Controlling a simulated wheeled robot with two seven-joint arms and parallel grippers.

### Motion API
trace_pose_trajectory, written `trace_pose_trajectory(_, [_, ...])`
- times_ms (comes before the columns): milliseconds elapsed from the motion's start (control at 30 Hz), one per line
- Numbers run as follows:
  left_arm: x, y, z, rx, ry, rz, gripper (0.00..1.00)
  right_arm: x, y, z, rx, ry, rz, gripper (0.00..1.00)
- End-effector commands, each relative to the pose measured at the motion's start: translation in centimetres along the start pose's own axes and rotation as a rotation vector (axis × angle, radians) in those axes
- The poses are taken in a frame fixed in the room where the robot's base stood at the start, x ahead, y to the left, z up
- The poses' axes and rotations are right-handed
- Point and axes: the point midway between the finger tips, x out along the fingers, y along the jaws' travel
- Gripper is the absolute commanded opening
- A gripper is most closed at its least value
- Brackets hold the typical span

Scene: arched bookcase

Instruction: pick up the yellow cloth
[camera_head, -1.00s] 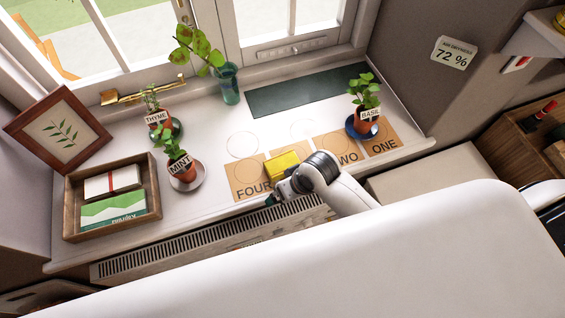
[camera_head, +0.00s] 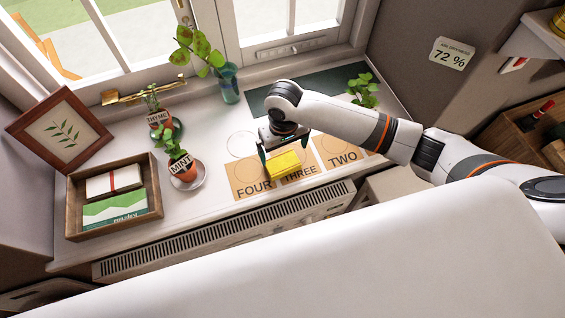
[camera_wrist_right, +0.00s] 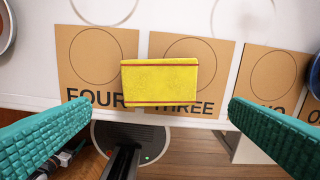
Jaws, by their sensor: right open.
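The yellow cloth (camera_head: 284,164) lies flat and folded on the windowsill, across the FOUR and THREE cards. In the right wrist view the cloth (camera_wrist_right: 160,81) is a yellow rectangle with red stripes along its long edges. My right gripper (camera_head: 284,158) is over the cloth in the head view. In the right wrist view its two teal fingers (camera_wrist_right: 157,118) are wide apart and empty, with the cloth between and beyond them. I cannot tell the gap between fingertips and cloth. My left gripper is not in view.
Brown cards FOUR (camera_head: 251,181) and TWO (camera_head: 338,152) lie along the sill's front edge. Potted mint (camera_head: 182,166) and thyme (camera_head: 157,118) stand to the left, near a wooden tray (camera_head: 158,203). The basil (camera_head: 363,91) is partly hidden behind my right arm. A radiator (camera_head: 220,237) is below.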

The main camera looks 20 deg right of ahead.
Motion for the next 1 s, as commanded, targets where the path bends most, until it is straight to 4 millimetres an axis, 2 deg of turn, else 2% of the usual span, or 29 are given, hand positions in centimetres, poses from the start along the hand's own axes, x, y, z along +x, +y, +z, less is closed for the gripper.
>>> trace_pose_trajectory(100, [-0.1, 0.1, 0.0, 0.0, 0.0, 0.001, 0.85, 1.9, 0.0, 0.0, -0.001, 0.0, -0.001, 1.0])
trace_pose_trajectory(367, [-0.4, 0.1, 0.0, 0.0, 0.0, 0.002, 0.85, 4.0, 0.0, -0.1, -0.001, -0.001, 0.0, 1.0])
trace_pose_trajectory(600, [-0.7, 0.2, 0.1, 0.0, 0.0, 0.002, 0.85, 7.5, 0.0, -0.2, -0.003, -0.002, 0.0, 1.0])
trace_pose_trajectory(733, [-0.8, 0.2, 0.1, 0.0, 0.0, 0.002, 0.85, 8.4, 0.0, -0.1, -0.003, -0.004, 0.0, 1.0])
trace_pose_trajectory(933, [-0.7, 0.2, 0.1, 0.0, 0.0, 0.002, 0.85, 8.5, 0.0, -0.1, -0.003, -0.004, 0.001, 1.0])
trace_pose_trajectory(1000, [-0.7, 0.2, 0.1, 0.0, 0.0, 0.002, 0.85, 8.5, 0.0, -0.1, -0.003, -0.004, 0.001, 0.9])
